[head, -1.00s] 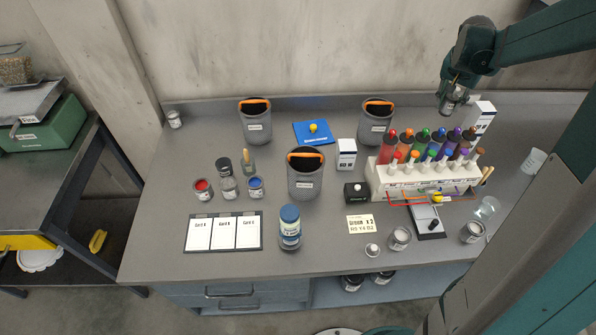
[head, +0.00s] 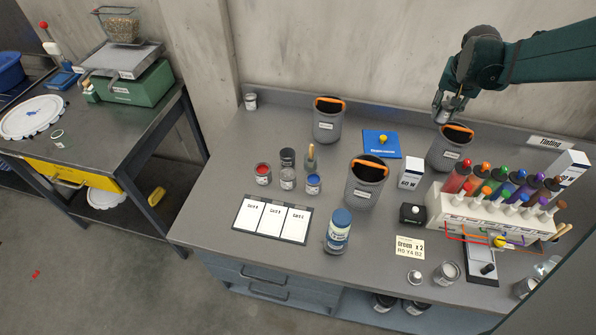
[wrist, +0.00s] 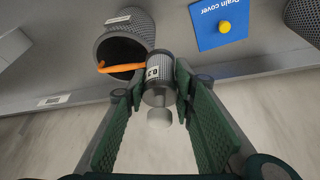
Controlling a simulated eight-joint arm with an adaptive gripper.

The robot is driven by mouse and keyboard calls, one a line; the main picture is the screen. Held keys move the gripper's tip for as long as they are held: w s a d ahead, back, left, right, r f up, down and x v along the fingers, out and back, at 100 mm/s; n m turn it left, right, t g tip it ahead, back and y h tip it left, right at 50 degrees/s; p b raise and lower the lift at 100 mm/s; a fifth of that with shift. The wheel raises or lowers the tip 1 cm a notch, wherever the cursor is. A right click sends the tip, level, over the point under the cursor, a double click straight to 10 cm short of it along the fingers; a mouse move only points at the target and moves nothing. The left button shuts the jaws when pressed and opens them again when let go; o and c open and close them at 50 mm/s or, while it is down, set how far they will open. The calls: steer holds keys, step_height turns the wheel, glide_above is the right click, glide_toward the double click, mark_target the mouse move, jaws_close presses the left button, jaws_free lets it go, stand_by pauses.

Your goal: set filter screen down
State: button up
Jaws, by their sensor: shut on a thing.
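My gripper (head: 448,108) is shut on a small grey ribbed cylinder (wrist: 159,88), which I take for the filter screen. It has a white label with dark print, only partly readable, and a pale round end. In the head view the held piece (head: 442,119) is small and appears raised, just above the rear right grey bin (head: 443,154) in the picture. In the wrist view a grey bin (wrist: 139,24) with an orange handle lies beyond it, and the blue drain cover sheet (wrist: 212,38) with a yellow knob is to its right.
Two more grey bins (head: 327,125) (head: 364,190) stand on the bench. A rack of coloured tubes (head: 480,218) is at right. Several small jars, a card tray (head: 238,222) and a blue-lidded jar (head: 338,236) fill the front. Bare bench shows at the left.

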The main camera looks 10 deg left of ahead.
steer(key=s+a+n+y, duration=0.1)
steer(key=s+a+n, duration=0.2)
steer(key=a, duration=1.2)
steer(key=s+a+n+y, duration=0.1)
steer(key=s+a+n, duration=0.15)
steer(key=a, duration=1.25)
steer(key=s+a+n+y, duration=0.15)
steer(key=a+n, duration=0.25)
steer(key=a, duration=1.1)
steer(key=s+a+n+g+y, duration=0.1)
steer(key=s+a+n, duration=0.2)
steer(key=s+a, duration=0.8)
steer(key=s+a+n+g+y, duration=0.1)
steer(key=s+a+n, duration=0.2)
steer(key=s+a, duration=0.8)
steer(key=w+d+x, duration=0.1)
steer(key=x, duration=1)
steer(key=shift+d+f+m, duration=0.15)
steer(key=shift+f+m, duration=0.15)
steer(key=shift+m, duration=0.05)
steer(key=shift+f+b, duration=0.3)
steer(key=shift+f, duration=2.8)
steer(key=shift+f, duration=1.9)
